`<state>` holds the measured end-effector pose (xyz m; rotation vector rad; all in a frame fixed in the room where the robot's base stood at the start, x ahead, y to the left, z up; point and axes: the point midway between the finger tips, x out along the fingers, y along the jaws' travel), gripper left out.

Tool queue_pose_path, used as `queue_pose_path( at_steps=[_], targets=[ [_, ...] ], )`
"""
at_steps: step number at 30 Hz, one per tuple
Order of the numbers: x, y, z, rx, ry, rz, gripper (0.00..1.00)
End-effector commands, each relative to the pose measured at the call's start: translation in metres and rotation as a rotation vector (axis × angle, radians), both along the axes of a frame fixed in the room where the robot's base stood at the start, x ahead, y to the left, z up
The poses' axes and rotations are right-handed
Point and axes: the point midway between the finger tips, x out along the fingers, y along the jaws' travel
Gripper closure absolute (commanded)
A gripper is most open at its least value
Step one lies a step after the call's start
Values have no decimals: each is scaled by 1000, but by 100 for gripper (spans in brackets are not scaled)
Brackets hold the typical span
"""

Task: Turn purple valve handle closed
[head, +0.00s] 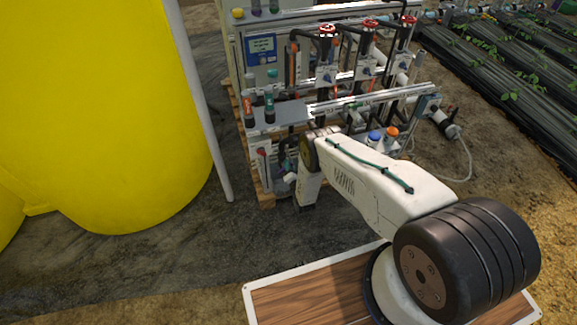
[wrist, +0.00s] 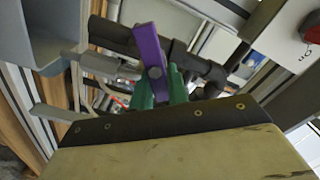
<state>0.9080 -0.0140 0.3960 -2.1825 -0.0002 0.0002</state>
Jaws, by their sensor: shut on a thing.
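The purple valve handle (wrist: 150,48) shows in the wrist view, just above the middle. It is a flat bar running nearly up and down the picture, tilted slightly, across a dark pipe (wrist: 112,34). My gripper (wrist: 159,80) has green fingers on either side of the handle's lower end and is shut on it. In the head view my arm reaches to the low front of the skid.
The skid's grey shelf (head: 283,117) with small bottles is just above my wrist. A large yellow tank (head: 100,110) and a pale post (head: 205,110) stand to the left. Blue- and orange-capped containers (head: 383,139) are right of the wrist. Floor left of my arm is clear.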

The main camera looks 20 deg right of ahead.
Motion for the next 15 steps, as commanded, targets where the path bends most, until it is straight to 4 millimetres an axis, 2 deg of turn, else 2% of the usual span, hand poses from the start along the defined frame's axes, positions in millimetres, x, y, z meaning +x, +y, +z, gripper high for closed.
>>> queue_pose_path(
  at_steps=[15],
  targets=[
    [-1, -5, -9, 442, 1, -3, 100]
  ],
)
